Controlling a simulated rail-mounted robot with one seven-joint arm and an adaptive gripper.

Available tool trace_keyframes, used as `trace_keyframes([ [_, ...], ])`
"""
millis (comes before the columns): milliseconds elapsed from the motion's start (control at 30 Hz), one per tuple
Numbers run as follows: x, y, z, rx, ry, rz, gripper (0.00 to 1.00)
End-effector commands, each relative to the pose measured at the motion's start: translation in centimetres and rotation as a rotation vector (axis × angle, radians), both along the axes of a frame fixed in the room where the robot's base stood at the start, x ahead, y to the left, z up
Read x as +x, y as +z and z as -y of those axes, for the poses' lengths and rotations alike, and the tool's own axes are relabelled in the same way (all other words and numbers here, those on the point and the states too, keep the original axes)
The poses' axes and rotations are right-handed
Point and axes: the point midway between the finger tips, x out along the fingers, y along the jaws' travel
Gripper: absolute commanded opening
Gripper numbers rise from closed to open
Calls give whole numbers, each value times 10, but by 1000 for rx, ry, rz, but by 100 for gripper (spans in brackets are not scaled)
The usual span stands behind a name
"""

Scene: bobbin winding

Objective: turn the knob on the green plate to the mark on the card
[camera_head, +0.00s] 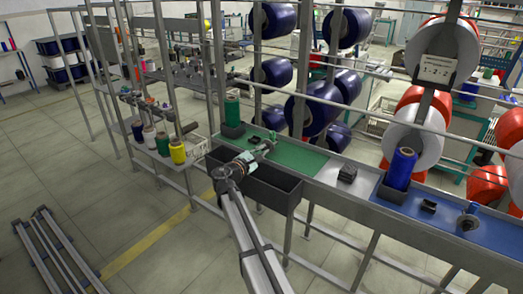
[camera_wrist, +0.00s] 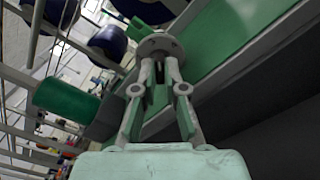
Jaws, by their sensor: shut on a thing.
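The green plate (camera_head: 303,160) lies on the bench in the middle of the head view; it also shows in the wrist view (camera_wrist: 232,40). My gripper (camera_head: 262,150) reaches over the plate's left part. In the wrist view my gripper (camera_wrist: 160,62) has its fingers closed on the knob (camera_wrist: 160,43), a round grey disc with small marks on its face. The fingers cover part of the knob, and its pointer position cannot be read. A white card (camera_head: 437,69) hangs on a post at the upper right; its marks are too small to read.
A dark open bin (camera_head: 280,195) is in front of the plate. A green spool (camera_head: 232,110) stands at the plate's left, and a blue spool (camera_head: 402,168) stands farther right by a blue plate (camera_head: 455,218). Rack posts and rails rise behind the bench.

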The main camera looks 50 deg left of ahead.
Motion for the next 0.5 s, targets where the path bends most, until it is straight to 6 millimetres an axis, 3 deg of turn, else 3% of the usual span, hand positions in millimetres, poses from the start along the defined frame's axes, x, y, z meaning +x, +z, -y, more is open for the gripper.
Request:
trace_keyframes([
  [500, 0, 4, 0, -477, 0, 114, 0],
])
